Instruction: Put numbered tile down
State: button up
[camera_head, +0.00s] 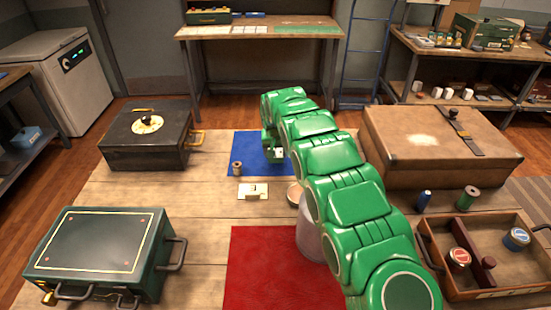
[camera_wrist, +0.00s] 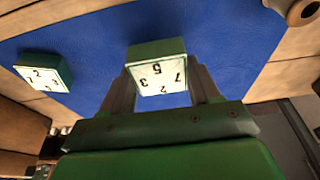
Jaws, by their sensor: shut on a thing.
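My gripper (camera_wrist: 162,95) is shut on a green block-like numbered tile (camera_wrist: 158,74) with a white face; I can make out a 7 and a 5, upside down. The tile is over the blue mat (camera_wrist: 95,30); I cannot tell whether it touches it. A second numbered tile (camera_wrist: 43,70), also green with a white face, lies at the mat's edge, left of the held one in the wrist view. In the head view, my gripper (camera_head: 270,142) is over the blue mat (camera_head: 250,145), and my arm hides the mat's right part.
A spool (camera_head: 236,168) stands at the mat's front-left corner.

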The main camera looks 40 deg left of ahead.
aim_at(275, 158)
jog(key=shift+w+a+f, duration=0.15)
jog(key=shift+a+f, duration=0.05)
jog(key=shift+f, duration=1.55)
jog(key=shift+f, duration=0.15)
jog(key=o, duration=1.2)
jog(key=shift+c, duration=0.2)
jog(key=v, duration=1.2)
